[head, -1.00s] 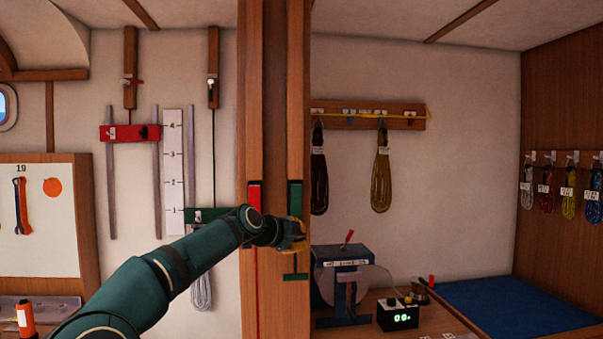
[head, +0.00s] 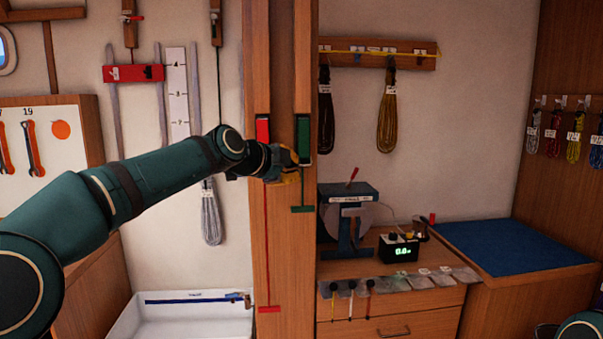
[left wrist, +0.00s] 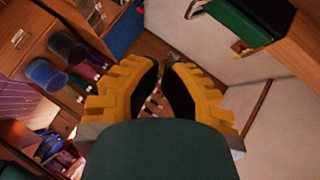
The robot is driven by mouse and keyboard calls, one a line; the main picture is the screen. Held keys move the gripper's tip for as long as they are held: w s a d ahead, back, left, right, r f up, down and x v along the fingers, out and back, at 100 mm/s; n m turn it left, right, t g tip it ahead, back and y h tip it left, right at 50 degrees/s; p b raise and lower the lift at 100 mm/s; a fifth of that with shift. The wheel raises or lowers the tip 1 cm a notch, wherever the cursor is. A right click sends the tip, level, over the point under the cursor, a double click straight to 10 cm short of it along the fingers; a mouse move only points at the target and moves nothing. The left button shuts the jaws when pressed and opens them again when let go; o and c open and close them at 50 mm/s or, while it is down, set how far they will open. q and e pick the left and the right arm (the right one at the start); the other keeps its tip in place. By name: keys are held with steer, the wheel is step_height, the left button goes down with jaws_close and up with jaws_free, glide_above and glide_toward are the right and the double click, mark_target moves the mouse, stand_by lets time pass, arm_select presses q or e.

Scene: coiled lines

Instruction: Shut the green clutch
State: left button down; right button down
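The green clutch (head: 303,135) is a dark green block on the right side of the wooden post. A green line runs down from it to a green T-shaped end. My left gripper (head: 289,166), with yellow fingers, is just below and left of the clutch in the head view; I cannot tell if they touch. In the left wrist view, the left gripper's fingertips (left wrist: 161,66) nearly meet with nothing seen between them. The green clutch (left wrist: 250,20) is at the upper right there, apart from the fingers. My right gripper is not in view.
The red clutch (head: 262,129) sits left of the green one on the same post (head: 282,250). A grey-green machine (head: 347,215) and a black display box (head: 398,248) stand on the counter to the right. Coiled lines (head: 387,117) hang on the wall behind.

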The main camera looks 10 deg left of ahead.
arm_select(q)
steer(key=shift+f+v, duration=0.1)
steer(key=shift+v, duration=0.55)
steer(key=shift+f+v, duration=0.15)
steer(key=shift+v, duration=0.45)
steer(key=shift+s+r, duration=0.15)
steer(key=shift+s, duration=0.1)
